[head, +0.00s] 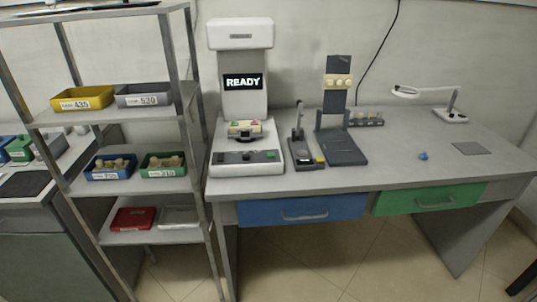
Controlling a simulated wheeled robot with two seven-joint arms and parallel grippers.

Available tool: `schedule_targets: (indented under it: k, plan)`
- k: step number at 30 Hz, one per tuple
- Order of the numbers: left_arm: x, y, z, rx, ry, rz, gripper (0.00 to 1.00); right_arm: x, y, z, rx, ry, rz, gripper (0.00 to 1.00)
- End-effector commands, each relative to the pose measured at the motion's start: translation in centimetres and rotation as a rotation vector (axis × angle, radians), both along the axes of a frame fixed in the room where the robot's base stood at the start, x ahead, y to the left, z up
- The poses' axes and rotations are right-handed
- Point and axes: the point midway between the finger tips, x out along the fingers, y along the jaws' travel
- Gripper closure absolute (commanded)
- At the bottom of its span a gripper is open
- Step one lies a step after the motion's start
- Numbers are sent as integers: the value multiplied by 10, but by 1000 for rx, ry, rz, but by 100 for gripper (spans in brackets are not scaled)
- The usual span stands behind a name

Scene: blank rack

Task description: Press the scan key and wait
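A white machine (240,60) stands on the left end of the grey desk. Its screen (243,82) reads READY. A small pale block with coloured marks (244,128) sits on a dark holder in the machine, below the screen. The front of the machine's base carries small controls, among them a green key (270,154) at the right and a dark one (222,157) at the left. Their labels are too small to read, so I cannot tell which is the scan key. Neither of my grippers is in view.
A metal shelf rack (120,118) left of the desk holds yellow, grey, blue, green and red trays. Right of the machine stand a small dark device (303,150) and a dark stand (343,148). A lamp (450,116) stands at the back right. The desk's front right is mostly clear.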

Motion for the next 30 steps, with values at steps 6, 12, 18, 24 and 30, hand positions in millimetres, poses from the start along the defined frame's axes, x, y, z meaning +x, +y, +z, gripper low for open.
schedule_targets:
  k: [6,12,18,24,30]
  plan:
    - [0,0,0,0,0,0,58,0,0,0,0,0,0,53]
    - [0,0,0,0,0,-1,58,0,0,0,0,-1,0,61]
    - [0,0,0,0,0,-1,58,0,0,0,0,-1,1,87]
    - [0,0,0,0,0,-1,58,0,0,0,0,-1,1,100]
    - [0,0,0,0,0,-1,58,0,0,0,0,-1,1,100]
